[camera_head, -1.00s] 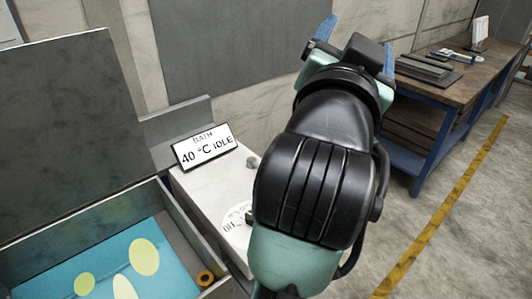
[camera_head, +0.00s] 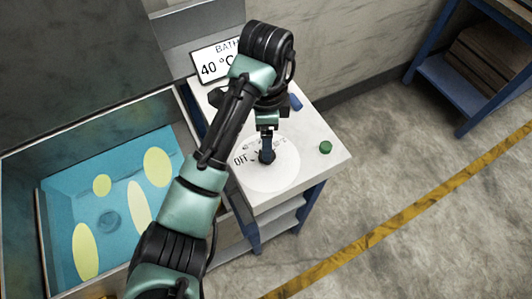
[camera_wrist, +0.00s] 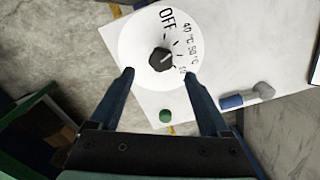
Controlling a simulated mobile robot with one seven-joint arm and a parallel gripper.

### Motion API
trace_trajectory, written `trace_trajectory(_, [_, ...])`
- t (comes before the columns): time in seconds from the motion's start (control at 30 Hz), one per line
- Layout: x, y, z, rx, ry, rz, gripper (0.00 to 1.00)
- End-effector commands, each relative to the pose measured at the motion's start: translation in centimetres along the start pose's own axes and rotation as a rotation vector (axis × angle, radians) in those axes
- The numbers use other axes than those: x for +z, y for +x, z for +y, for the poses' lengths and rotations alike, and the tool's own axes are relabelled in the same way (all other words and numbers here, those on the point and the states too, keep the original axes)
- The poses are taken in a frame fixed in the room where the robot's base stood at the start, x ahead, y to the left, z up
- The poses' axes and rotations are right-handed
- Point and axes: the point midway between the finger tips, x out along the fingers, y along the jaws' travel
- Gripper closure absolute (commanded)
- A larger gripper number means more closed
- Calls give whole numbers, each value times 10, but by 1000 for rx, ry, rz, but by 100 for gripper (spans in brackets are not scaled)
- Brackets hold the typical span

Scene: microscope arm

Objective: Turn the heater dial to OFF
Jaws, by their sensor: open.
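The heater dial is a round white face (camera_head: 262,181) on the white panel, with a black knob (camera_wrist: 161,60) at its centre in the wrist view. The face carries OFF and several temperature marks. A pale mark on the knob faces the temperature side, not OFF; the exact number is hard to read. My gripper (camera_head: 267,156) points down over the dial. In the wrist view my gripper (camera_wrist: 160,73) is open, with the knob between and beyond the fingertips and no clear contact. In the head view the gripper hides the knob.
A green button (camera_head: 326,147) and a blue-and-grey part (camera_wrist: 247,96) sit on the panel near the dial. A BATH display (camera_head: 214,66) reading 40 °C stands behind, partly hidden by my arm. An open bath (camera_head: 112,205) with blue contents lies left.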

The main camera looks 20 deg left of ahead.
Motion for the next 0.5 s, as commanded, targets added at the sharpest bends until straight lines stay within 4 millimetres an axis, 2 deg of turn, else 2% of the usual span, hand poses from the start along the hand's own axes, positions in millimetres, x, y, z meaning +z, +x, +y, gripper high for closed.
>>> trace_trajectory(0.03, [-1, 18, 1, 2, 0, 2, 19])
trace_trajectory(0.2, [-1, 44, 0, 0, 0, 1, 19])
trace_trajectory(0.5, [0, 63, -1, -2, -2, 0, 19])
